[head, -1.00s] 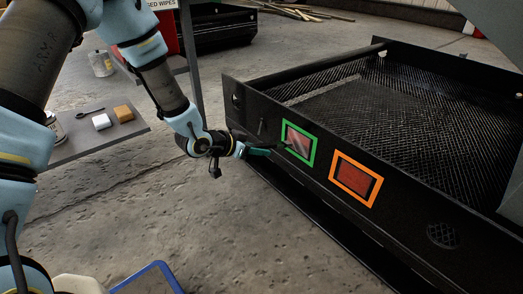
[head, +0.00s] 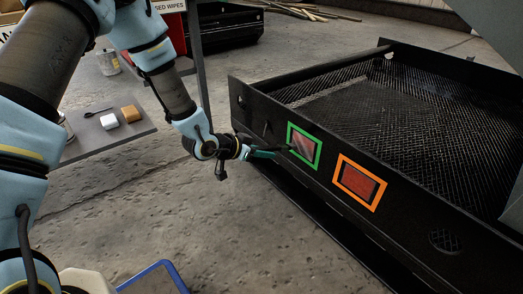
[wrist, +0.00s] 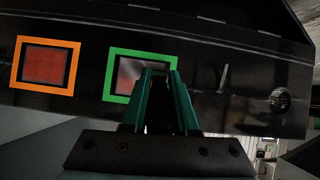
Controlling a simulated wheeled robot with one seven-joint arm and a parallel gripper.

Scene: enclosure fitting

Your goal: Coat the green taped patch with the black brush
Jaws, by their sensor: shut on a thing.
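The green taped patch (head: 304,147) is on the front wall of the black enclosure (head: 272,134). Its inside looks dull red with greyish streaks. My gripper (head: 268,154) has teal fingers and is just left of the patch, pointing at it. It is shut on the black brush (head: 287,150), a thin dark shape reaching to the patch's left side. Whether the bristles touch the surface I cannot tell. In the wrist view my fingers (wrist: 160,75) overlap the right part of the green frame (wrist: 108,78), and the brush between them is hard to make out.
An orange taped patch (head: 359,183), plain red inside, is right of the green one. A grey side table (head: 95,140) at left holds a white block (head: 109,121), a tan block (head: 131,113) and a dark spoon-like tool. A blue-edged item (head: 150,273) lies at the bottom.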

